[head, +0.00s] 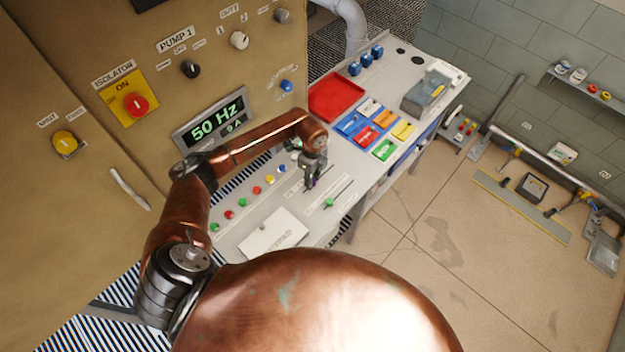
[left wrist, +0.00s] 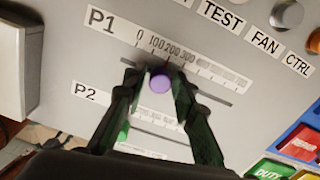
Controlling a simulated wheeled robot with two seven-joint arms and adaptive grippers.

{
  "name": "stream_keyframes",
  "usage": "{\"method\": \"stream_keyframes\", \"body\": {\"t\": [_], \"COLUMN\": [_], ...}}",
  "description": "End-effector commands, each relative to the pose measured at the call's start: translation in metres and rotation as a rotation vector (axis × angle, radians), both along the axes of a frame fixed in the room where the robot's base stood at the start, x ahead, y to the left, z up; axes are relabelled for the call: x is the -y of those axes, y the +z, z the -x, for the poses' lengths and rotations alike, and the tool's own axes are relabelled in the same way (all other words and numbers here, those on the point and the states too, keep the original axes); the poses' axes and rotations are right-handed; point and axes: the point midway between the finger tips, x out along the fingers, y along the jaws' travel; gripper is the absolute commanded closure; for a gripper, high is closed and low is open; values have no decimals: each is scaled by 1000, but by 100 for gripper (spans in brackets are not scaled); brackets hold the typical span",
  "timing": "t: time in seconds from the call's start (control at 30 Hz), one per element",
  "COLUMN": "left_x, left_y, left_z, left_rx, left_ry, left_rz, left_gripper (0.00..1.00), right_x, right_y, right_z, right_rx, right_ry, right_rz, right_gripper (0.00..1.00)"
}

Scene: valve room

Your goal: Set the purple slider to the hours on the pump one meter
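The purple slider (left wrist: 160,84) is a round knob on the P1 track in the left wrist view. The P1 scale (left wrist: 205,62) is printed above it, from 0 through 100, 200 and 300 onward. The knob sits near the low-number part. My left gripper (head: 312,184) is over the slider panel; its fingers (left wrist: 158,74) stand on both sides of the knob. I cannot tell whether they touch it. The display (head: 215,120) under PUMP 1 reads 50 Hz, with a smaller line below; I see no hours reading. My right gripper is not in view.
A green slider (head: 329,203) lies on the neighbouring P2 track. Coloured buttons (head: 243,202) line the console's left side, near a white keypad cover (head: 273,233). The cabinet front (head: 90,110) rises at left.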

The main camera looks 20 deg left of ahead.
Motion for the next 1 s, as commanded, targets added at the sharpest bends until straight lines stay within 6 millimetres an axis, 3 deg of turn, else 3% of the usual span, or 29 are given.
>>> {"method": "stream_keyframes", "body": {"t": [0.13, 0.47, 1.0], "left_x": [0, 0, 0], "left_y": [0, 4, 73], "left_z": [0, 0, -1], "left_rx": [0, 1, 2], "left_ry": [0, 0, 0], "left_rz": [0, 0, -1], "left_gripper": [64, 64, 64], "right_x": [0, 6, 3], "right_y": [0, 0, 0], "right_z": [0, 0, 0], "right_rx": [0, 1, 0], "right_ry": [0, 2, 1], "right_rz": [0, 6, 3], "right_gripper": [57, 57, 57]}}
